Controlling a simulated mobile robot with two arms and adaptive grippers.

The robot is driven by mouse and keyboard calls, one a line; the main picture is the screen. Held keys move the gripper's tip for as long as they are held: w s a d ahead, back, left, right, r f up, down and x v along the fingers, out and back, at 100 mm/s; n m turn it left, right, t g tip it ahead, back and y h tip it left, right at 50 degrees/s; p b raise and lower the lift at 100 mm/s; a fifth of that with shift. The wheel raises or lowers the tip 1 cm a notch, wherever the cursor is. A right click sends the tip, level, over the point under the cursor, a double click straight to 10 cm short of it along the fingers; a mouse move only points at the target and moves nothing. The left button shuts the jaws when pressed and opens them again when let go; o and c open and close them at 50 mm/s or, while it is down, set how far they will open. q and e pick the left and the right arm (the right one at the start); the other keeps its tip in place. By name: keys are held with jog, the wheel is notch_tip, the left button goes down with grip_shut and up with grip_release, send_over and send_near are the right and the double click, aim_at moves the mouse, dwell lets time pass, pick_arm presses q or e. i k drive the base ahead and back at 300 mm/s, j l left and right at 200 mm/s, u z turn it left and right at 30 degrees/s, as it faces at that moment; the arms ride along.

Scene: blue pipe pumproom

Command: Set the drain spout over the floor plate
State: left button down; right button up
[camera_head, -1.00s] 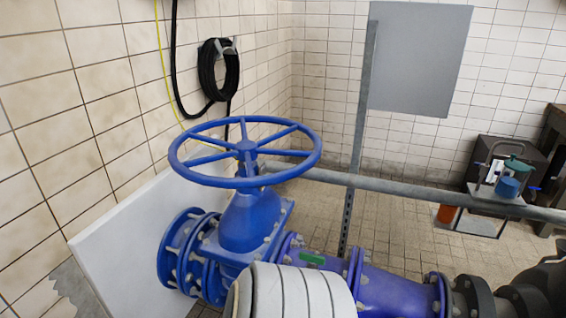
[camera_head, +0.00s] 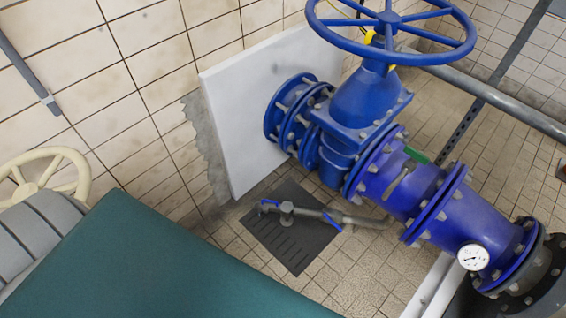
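The drain spout (camera_head: 312,213) is a thin grey pipe with a blue lever near its middle and another blue part near its left end. It comes out from low beside the blue main pipe (camera_head: 410,190) and runs left across the floor plate. The floor plate (camera_head: 290,245) is a dark grey slotted plate in the tiled floor. In the picture, the spout's left end overlaps the plate's upper left part; its height above the plate and which way its mouth points I cannot tell. Neither of my grippers is in view.
A blue valve with a large handwheel (camera_head: 390,22) stands above the main pipe, before a white wall panel (camera_head: 250,110). A pressure gauge (camera_head: 473,257) is at right. A teal surface (camera_head: 160,270), a grey segmented body (camera_head: 50,240) and a cream handwheel (camera_head: 45,172) fill the lower left.

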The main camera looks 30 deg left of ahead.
aim_at(287, 209)
jog(key=k+u, duration=0.1)
jog(key=u, duration=0.85)
jog(key=k+l+z, duration=0.15)
jog(key=k+l, duration=0.05)
jog(key=l, duration=0.05)
